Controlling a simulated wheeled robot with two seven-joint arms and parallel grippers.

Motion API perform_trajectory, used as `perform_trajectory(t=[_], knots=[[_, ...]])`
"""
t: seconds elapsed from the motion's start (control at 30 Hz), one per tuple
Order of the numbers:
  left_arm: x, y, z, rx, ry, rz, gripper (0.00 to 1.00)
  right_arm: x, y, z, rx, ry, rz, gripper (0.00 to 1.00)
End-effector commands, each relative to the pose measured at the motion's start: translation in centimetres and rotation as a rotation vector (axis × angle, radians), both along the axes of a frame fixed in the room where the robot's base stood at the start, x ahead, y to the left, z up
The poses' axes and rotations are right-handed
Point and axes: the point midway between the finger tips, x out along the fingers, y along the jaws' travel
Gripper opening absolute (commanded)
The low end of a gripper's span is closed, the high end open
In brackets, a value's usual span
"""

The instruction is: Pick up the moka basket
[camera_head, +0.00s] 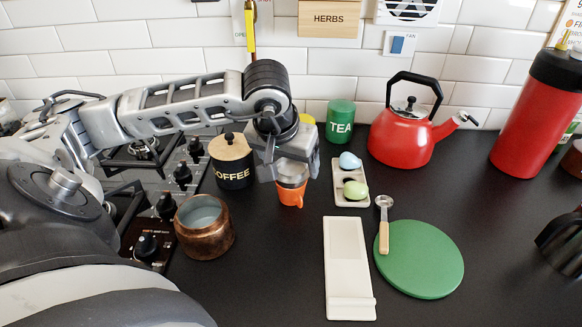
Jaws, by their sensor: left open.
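A small silver metal piece, which looks like the moka basket (292,174), sits in the top of an orange cup (291,196) on the dark counter. My left gripper (291,170) comes down from above over the cup. Its grey fingers are open, one on each side of the basket. I cannot tell whether they touch it, and the gripper body hides part of it. My right gripper does not show.
A black coffee canister (232,165) stands close left of the gripper, with a copper pot (204,228) in front. A tray with egg-shaped pieces (351,197) is close on the right. A green round board (430,262) and red kettle (402,135) stand further right.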

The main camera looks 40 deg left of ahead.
Motion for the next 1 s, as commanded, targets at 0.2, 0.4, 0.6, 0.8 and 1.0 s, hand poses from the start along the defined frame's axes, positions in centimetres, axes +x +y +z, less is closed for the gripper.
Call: perform_trajectory(t=[0.2,0.4,0.6,0.8,1.0], knots=[[0.0,0.0,0.0,0.0,0.0,0.0,0.72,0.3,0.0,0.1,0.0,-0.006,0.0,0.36],[0.0,0.0,0.0,0.0,0.0,0.0,0.3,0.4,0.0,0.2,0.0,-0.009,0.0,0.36],[0.0,0.0,0.0,0.0,0.0,0.001,0.3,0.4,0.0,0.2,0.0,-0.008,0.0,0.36],[0.1,0.0,0.7,0.001,-0.003,0.001,0.3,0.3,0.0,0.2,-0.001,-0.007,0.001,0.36],[0.0,-0.1,3.7,0.0,-0.006,0.0,0.3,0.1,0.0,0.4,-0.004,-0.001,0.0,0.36]])
